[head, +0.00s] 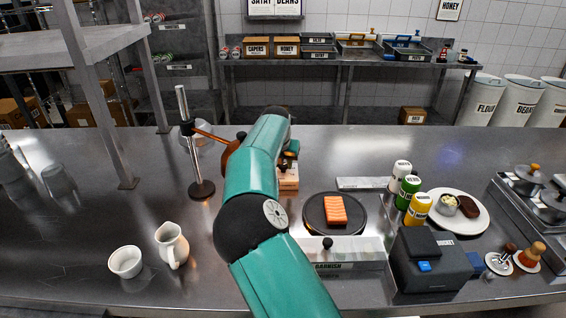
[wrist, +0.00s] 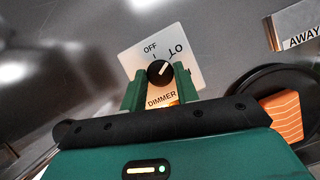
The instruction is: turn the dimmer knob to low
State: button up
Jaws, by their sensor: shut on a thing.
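The dimmer knob (wrist: 159,72) is round and black with a white mark, on a white plate (wrist: 184,57) labelled OFF, LO and DIMMER in the wrist view. The white mark points up and right, towards the LO label. My gripper (wrist: 160,81) has its green fingers on either side of the knob and is shut on it. In the head view my gripper (head: 291,153) is mostly hidden behind my arm, over a small pale box (head: 288,181). The knob itself is hidden there.
A dark round plate (head: 313,222) with an orange piece (head: 336,210) lies just right of the box. A lamp stand (head: 202,189) rises to the left. Spice jars (head: 408,186) stand further right. A pitcher (head: 171,245) and bowl (head: 125,262) stand front left.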

dwell(0.4)
jog(key=o, duration=1)
jog(key=shift+c, duration=0.2)
jog(key=v, duration=1.3)
jog(key=shift+r, duration=0.4)
jog(key=shift+s, duration=0.1)
